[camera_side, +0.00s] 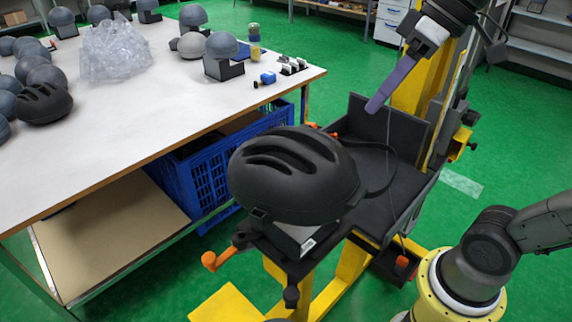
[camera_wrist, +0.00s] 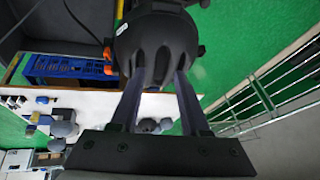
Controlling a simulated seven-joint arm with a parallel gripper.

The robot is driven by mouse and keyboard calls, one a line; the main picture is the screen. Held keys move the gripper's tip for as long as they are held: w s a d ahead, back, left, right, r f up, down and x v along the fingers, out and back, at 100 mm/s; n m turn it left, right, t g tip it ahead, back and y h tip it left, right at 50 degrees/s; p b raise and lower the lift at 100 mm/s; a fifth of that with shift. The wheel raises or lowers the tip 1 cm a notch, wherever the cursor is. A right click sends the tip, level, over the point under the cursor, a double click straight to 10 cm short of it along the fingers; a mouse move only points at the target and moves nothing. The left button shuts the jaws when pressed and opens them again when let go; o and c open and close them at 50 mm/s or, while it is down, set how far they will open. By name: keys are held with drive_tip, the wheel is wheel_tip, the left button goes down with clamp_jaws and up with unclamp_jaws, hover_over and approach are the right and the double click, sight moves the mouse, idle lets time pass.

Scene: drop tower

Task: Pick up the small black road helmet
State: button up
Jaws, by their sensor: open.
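A black vented road helmet (camera_side: 293,175) sits on the drop tower's dark support in the middle of the side view, a strap looping off to its right. In the wrist view the helmet (camera_wrist: 155,42) is at the top centre, beyond my fingers. A second black vented helmet (camera_side: 44,103) lies on the table at the left. My gripper (camera_side: 376,105) is above and right of the tower helmet, pointing down-left; only one purple finger shows clearly. In the wrist view my gripper (camera_wrist: 162,74) has its two fingers spread with nothing held between them.
The white table (camera_side: 140,150) holds several grey helmets and a clear plastic bag (camera_side: 113,50). A blue crate (camera_side: 215,180) is under it. The yellow tower frame (camera_side: 412,80) stands close behind the helmet, with orange-handled knobs (camera_side: 215,261) around the support.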

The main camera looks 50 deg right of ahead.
drive_tip(key=w+r+y, duration=0.1)
drive_tip(key=w+r, duration=0.2)
drive_tip(key=w, duration=0.3)
hover_over(300, 129)
drive_tip(key=s+d, duration=0.2)
drive_tip(key=d, duration=0.1)
drive_tip(key=shift+m+g, duration=0.3)
drive_tip(key=shift+m, duration=0.1)
drive_tip(key=f, duration=0.8)
drive_tip(key=shift+s+f, duration=0.2)
drive_tip(key=shift+x, duration=2.65)
drive_tip(key=shift+w+a+r, duration=0.1)
drive_tip(key=shift+c, duration=0.3)
clamp_jaws()
drive_tip(key=shift+r, duration=0.15)
